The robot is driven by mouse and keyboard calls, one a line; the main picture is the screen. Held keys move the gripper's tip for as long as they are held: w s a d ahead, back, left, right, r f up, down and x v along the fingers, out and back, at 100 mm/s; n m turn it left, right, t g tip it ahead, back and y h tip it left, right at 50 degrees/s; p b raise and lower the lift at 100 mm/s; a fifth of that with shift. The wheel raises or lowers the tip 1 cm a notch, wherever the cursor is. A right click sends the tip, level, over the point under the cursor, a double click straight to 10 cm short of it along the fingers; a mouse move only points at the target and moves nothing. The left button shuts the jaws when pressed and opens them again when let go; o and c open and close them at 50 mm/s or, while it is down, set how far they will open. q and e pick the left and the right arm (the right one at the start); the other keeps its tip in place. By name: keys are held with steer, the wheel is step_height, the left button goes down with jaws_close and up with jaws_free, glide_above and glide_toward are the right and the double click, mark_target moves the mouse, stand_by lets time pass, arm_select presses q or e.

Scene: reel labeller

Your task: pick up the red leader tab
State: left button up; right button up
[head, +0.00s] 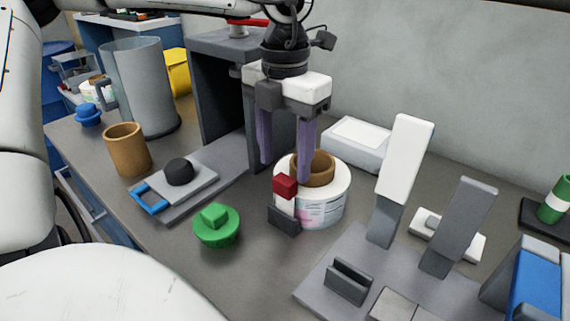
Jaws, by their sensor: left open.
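The red leader tab (285,186) is a small red block on top of a white upright strip. The strip's lower end is at a small dark grey holder (284,219). The tab stands just in front of a white labelled reel (325,208) with a brown core (318,170). My left gripper (285,171) points down with its two purple fingers apart. Its fingertips are above and behind the tab in the picture, one of them in front of the brown core. Nothing is between the fingers. My right gripper is not in view.
A green knobbed piece (216,226) lies left of the reel. A grey press-like frame (218,95) stands behind, with a sliding plate (195,190) and blue handle. Right are an upright white-topped lever (404,160) and grey fixture plate (328,272).

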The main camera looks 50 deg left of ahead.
mark_target(285, 179)
arm_select(q)
steer(key=shift+f, duration=1.55)
jaws_close()
steer(key=shift+r, duration=0.1)
